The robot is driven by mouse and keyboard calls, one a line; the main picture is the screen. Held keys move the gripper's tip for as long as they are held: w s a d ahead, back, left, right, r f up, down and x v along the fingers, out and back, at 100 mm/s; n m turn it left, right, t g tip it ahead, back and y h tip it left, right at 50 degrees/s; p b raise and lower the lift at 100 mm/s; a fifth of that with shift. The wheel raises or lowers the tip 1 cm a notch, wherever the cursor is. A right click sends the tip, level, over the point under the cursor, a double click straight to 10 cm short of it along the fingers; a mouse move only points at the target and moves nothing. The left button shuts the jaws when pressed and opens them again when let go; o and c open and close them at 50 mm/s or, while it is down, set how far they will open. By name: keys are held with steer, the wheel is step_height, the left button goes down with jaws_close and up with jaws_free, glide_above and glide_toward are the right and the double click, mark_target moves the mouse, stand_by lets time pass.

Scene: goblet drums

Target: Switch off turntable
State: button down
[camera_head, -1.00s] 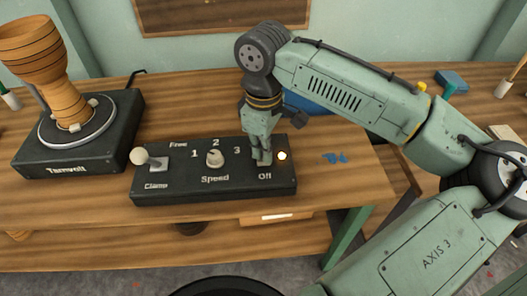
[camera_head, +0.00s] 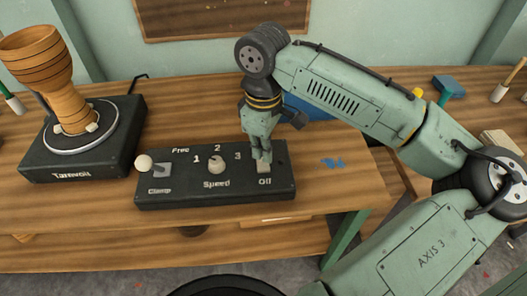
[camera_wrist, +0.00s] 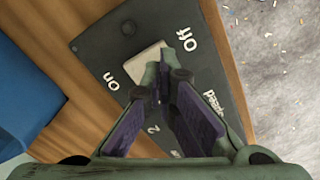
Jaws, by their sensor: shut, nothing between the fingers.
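The turntable (camera_head: 85,160) is a dark box with a pale-ringed disc at the left of the head view. A wooden goblet drum (camera_head: 50,75) stands on it between pale clamp pads. Its dark control box (camera_head: 215,190) has a Clamp lever, a Speed knob (camera_head: 215,166) and a pale On/Off rocker switch (camera_head: 264,168). My gripper (camera_head: 261,158) is shut and empty, pointing down at the rocker. In the wrist view the fingertips (camera_wrist: 172,58) are at the Off end of the rocker (camera_wrist: 148,68); contact is unclear.
The wooden bench (camera_head: 330,200) is clear in front of the control box.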

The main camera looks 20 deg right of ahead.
mark_target(264, 166)
steer(key=shift+r+p, duration=1.85)
steer(key=shift+r, duration=0.3)
